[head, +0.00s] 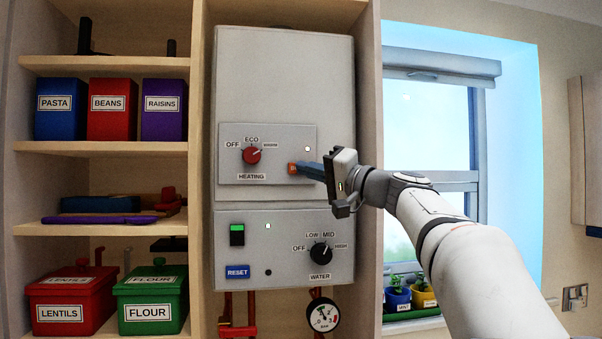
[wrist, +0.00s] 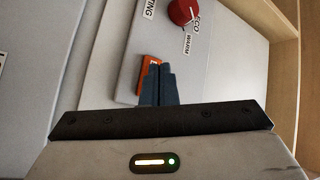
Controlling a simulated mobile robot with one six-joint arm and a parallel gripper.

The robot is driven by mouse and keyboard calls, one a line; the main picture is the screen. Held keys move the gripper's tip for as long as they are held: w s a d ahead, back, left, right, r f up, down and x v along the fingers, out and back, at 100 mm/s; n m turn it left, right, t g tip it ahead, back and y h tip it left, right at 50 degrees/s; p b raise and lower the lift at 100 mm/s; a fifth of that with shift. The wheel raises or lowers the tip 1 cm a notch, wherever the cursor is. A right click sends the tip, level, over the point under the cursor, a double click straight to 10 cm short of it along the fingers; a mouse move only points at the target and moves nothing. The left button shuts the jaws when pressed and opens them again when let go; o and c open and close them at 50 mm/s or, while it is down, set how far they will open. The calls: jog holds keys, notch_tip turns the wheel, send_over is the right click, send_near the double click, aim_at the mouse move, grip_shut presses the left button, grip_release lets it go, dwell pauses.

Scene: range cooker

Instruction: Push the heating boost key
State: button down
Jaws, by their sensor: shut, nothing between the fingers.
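The heating boost key is an orange key (head: 292,168) at the lower right of the heating panel (head: 225,160). In the head view my gripper (head: 299,168) covers most of it. In the wrist view the orange key (wrist: 147,63) shows just beyond and left of my shut blue fingertips (wrist: 158,66). The fingertips are at the key and overlap it in both views; I cannot tell whether they touch it. The fingers are shut and empty. A red heating knob (head: 252,155) sits left of the key, and a small pale lamp (head: 307,148) sits above it.
Below is the water panel (head: 285,275) with a black knob (head: 320,251), a green-lit switch (head: 237,235) and a blue reset key (head: 237,271). A pressure gauge (head: 323,316) hangs underneath. Wooden cabinet sides flank the boiler. Shelves with boxes stand left, a window right.

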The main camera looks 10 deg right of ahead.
jog(key=shift+s, duration=0.25)
jog(key=s+b, duration=0.3)
jog(key=s, duration=0.3)
jog(key=shift+b, duration=0.35)
dwell(0.4)
